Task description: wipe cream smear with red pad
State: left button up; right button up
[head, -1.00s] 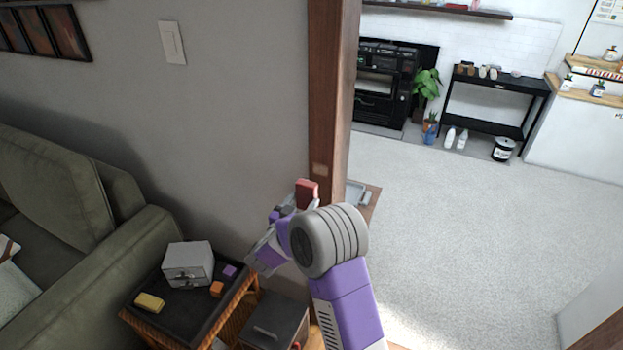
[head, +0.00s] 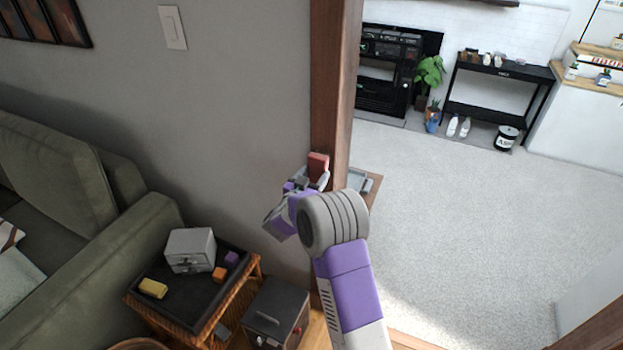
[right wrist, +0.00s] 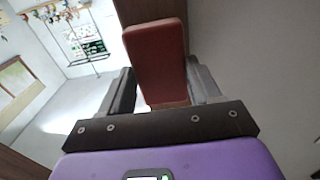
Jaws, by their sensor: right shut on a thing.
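The red pad (head: 318,164) is held upright in my right gripper (head: 310,182), in front of the brown wooden post in the head view. In the right wrist view the pad (right wrist: 157,60) stands between the two dark fingers of the gripper (right wrist: 162,88). The cream smear cannot be made out now; the pad and gripper cover the part of the post where a pale patch showed earlier. I cannot tell whether the pad touches the post (head: 335,90). My left gripper is out of view.
A dark tray (head: 190,302) on a wicker stand holds a small grey drawer box (head: 190,250) and yellow, orange and purple blocks. A dark grey box (head: 275,312) stands beside it. A green sofa (head: 60,190) is at left. Open carpet (head: 470,230) lies right.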

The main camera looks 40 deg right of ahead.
aim_at(316, 163)
jog(key=shift+x, duration=1.05)
dwell(0.5)
jog(key=shift+r, duration=0.1)
jog(key=shift+a+r+p, duration=0.1)
jog(key=shift+r+p, duration=1.5)
jog(key=shift+r, duration=0.4)
jog(key=shift+f, duration=0.15)
jog(key=shift+d+f+b, duration=0.2)
jog(key=shift+f+b, duration=1.3)
jog(key=shift+f, duration=0.45)
jog(key=shift+s, duration=0.1)
